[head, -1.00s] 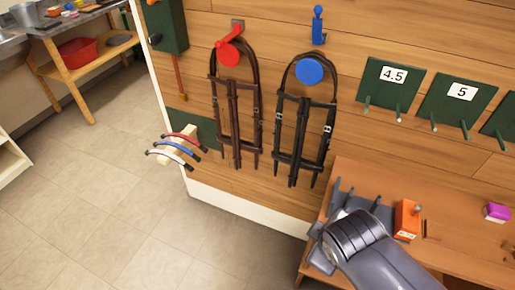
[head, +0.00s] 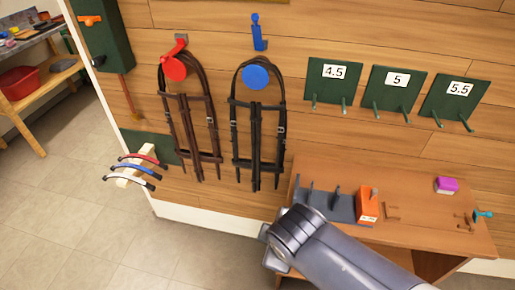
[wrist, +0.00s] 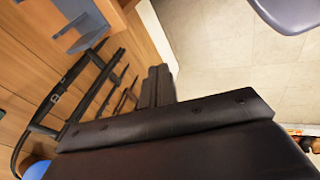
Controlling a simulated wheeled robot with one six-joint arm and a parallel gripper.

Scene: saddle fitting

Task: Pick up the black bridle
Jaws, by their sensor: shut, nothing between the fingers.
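The black bridle (head: 256,130) hangs on the wall from a blue round holder (head: 256,76), its straps hanging down. In the wrist view the bridle (wrist: 60,100) runs slantwise at the left, with part of the blue holder (wrist: 37,169) at the lower left edge. My gripper (wrist: 157,72) shows in the wrist view as two dark fingers side by side, shut and empty, to the right of the bridle and apart from it. In the head view my arm reaches in from the bottom, below the bridle; its fingers cannot be made out there.
A brown bridle (head: 190,130) hangs from a red holder (head: 174,67) just left. A wooden bench (head: 430,235) with a grey rack (head: 325,203) and orange box (head: 368,204) stands below right. A peg block (head: 135,168) juts out at left. Floor at lower left is clear.

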